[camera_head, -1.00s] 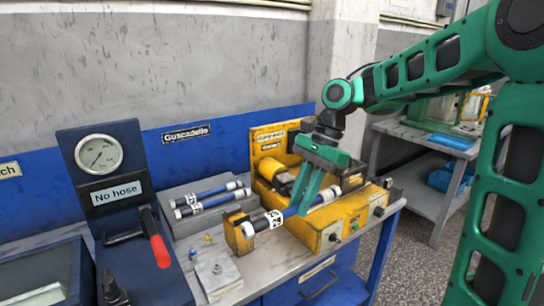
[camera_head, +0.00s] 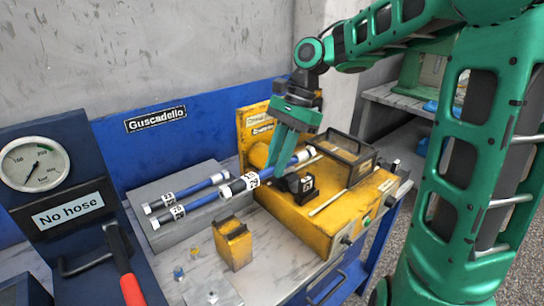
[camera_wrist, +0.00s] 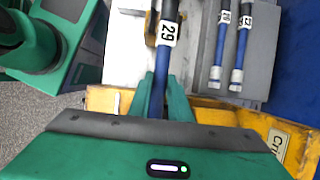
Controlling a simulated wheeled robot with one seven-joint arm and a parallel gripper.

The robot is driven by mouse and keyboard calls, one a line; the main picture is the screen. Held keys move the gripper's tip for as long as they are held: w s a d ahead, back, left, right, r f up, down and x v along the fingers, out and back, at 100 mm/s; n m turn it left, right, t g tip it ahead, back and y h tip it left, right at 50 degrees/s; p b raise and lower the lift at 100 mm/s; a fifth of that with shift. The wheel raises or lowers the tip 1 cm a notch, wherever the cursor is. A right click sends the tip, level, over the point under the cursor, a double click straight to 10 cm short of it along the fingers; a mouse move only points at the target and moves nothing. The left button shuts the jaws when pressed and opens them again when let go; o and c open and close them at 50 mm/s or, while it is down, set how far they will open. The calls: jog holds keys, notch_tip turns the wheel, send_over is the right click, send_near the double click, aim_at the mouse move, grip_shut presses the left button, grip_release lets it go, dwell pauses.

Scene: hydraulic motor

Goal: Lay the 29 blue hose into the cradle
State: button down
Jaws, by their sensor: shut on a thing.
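The 29 blue hose, with white-banded ends, is held in my gripper (camera_head: 277,163); its blue body (camera_head: 284,166) slants above the yellow bench unit. Its "29" label (camera_wrist: 168,33) shows in the wrist view, and the hose runs between the fingers (camera_wrist: 160,95). My gripper is shut on it, and the fingers hide part of its middle. A grey block (camera_head: 163,236) at left holds two other blue hoses (camera_head: 190,190), side by side. I cannot tell which support is the cradle.
The yellow unit (camera_head: 300,222) has a black notched support (camera_head: 298,187) and a dark-framed box (camera_head: 350,158) on top. A small yellow block (camera_head: 232,245) stands in front of the grey block. A gauge panel (camera_head: 35,165) reading "No hose" and a red-handled lever (camera_head: 130,285) stand at left.

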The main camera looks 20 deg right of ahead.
notch_tip(320, 180, down, 8)
jog(key=shift+r, duration=0.2)
dwell(0.4)
jog(key=shift+f, duration=0.6)
dwell(1.3)
jog(key=c, duration=1.6)
grip_release()
jog(key=shift+s, duration=0.1)
jog(key=shift+o, duration=0.2)
jog(key=v, duration=1)
jog(key=shift+d+r, duration=0.15)
jog(key=shift+r, duration=0.15)
jog(key=s+d+f+n+h, duration=0.1)
jog(key=s+d, duration=0.3)
jog(key=s, duration=0.4)
jog(key=s+d+f+n+h, duration=0.1)
jog(key=s+d+f+n, duration=0.3)
jog(key=s, duration=0.4)
jog(key=s+d+f+n+t+h, duration=0.1)
jog(key=s+d+f+n+h, duration=0.1)
jog(key=s+d, duration=0.3)
jog(key=s+n, duration=0.1)
jog(key=s, duration=0.2)
jog(key=shift+s+d+f, duration=0.15)
jog(key=shift+d+f, duration=0.05)
jog(key=shift+f, duration=0.1)
